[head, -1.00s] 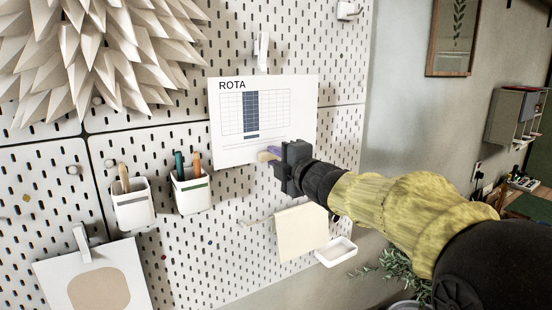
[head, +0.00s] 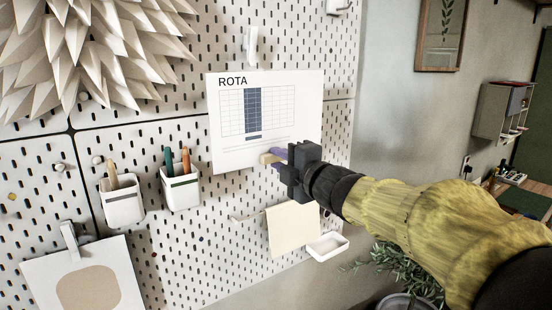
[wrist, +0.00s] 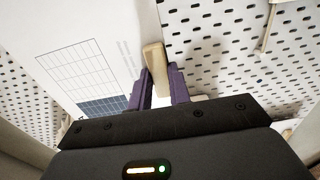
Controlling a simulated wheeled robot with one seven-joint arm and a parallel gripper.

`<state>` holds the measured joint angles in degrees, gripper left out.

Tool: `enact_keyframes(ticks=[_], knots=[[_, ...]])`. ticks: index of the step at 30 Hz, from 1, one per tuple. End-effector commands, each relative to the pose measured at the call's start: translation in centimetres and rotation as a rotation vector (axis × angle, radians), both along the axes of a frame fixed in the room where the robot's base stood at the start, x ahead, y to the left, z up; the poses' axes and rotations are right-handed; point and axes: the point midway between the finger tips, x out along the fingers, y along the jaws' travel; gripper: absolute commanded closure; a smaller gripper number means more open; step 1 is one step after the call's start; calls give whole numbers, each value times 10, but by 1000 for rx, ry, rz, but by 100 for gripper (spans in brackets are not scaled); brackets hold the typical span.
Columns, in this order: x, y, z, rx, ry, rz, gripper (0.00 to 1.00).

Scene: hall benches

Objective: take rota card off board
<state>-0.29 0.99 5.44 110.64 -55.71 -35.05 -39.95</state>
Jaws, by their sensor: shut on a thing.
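The rota card (head: 265,135), a white sheet with the word ROTA and a blue-columned grid, is in front of the pegboard in the head view. The card stands roughly upright and seems a little apart from the board. A white clip (head: 251,45) on the board is just above the card's top edge, with no visible overlap. The far finger is partly hidden.
Two pen cups (head: 181,189) hang on the pegboard (head: 100,140) to the left. A beige cloth (head: 293,229) and a small white tray (head: 327,246) are below my gripper. A spiky paper decoration (head: 80,50) is at upper left. Open space lies to the right.

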Motion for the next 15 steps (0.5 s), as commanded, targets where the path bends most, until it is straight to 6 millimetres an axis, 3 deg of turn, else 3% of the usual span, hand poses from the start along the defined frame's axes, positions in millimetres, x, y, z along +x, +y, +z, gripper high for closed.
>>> enact_keyframes(ticks=[15], knots=[[-27,-18,0,1,0,-1,100]])
